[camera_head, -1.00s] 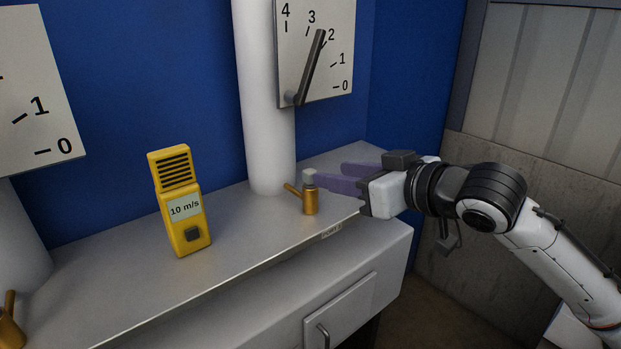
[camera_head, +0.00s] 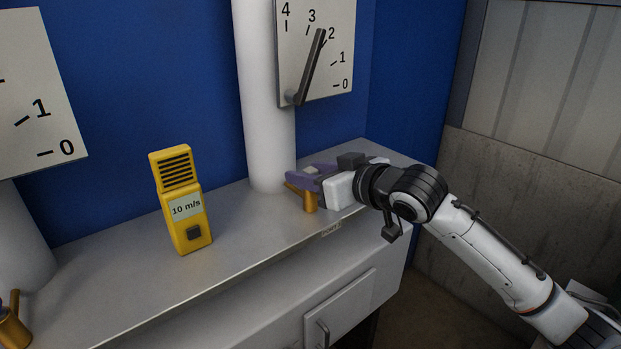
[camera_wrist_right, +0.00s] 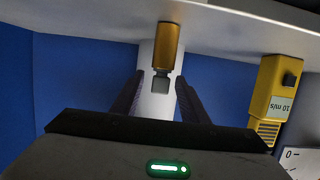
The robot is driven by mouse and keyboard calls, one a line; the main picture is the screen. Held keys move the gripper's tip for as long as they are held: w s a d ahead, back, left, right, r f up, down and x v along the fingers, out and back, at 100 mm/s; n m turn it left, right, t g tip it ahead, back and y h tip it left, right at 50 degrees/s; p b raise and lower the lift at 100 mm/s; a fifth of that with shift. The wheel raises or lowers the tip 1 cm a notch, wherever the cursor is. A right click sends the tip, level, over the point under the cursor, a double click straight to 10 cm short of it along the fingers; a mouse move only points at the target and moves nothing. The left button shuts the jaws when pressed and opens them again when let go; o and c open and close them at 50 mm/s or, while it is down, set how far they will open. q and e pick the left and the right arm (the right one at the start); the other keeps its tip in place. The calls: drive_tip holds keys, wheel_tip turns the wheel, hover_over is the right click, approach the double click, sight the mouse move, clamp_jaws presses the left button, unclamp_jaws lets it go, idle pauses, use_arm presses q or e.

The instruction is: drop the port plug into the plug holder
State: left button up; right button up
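In the right wrist view my right gripper (camera_wrist_right: 160,84) is open, with a gap on each side of the plug. A dark purplish sliver at the left edge of the head view may be my left gripper (camera_head: 1,304); its state is hidden. I cannot make out a plug holder.
A yellow wind meter (camera_head: 183,205) reading 10 m/s stands on the grey counter (camera_head: 245,235). A white column (camera_head: 266,110) rises close behind the port. A second brass port (camera_head: 12,328) is at the lower left. A dial (camera_head: 318,55) hangs above.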

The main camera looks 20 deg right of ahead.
clamp_jaws()
